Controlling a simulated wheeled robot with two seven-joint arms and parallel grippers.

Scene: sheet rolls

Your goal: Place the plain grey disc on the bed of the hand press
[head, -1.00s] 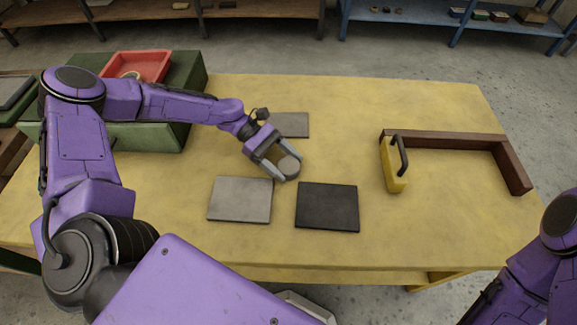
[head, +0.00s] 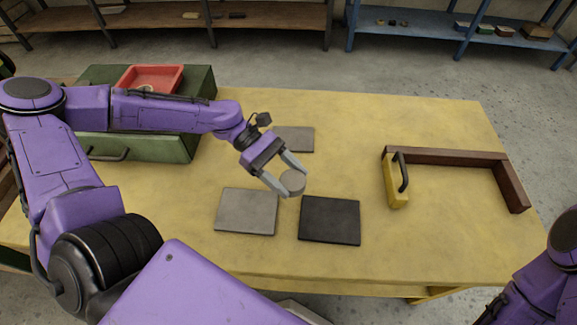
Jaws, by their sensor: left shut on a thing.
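The plain grey disc (head: 293,181) is between the two fingertips of my left gripper (head: 288,182), which is shut on it. They are over the middle of the table, just behind the gap between a light grey plate (head: 247,212) and a black plate (head: 330,220). I cannot tell the disc's exact height above the table. A yellow block with a black curved handle (head: 396,185) stands to the right; I cannot tell whether it is the hand press or part of it. My right arm shows at the lower right edge, but its gripper is out of view.
Another grey plate (head: 297,139) lies behind my left gripper. A brown L-shaped rail (head: 460,149) edges the table's right side. A green drawer box (head: 200,98) with a red tray (head: 152,76) stands at the back left. The yellow table (head: 350,120) is clear at the back middle.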

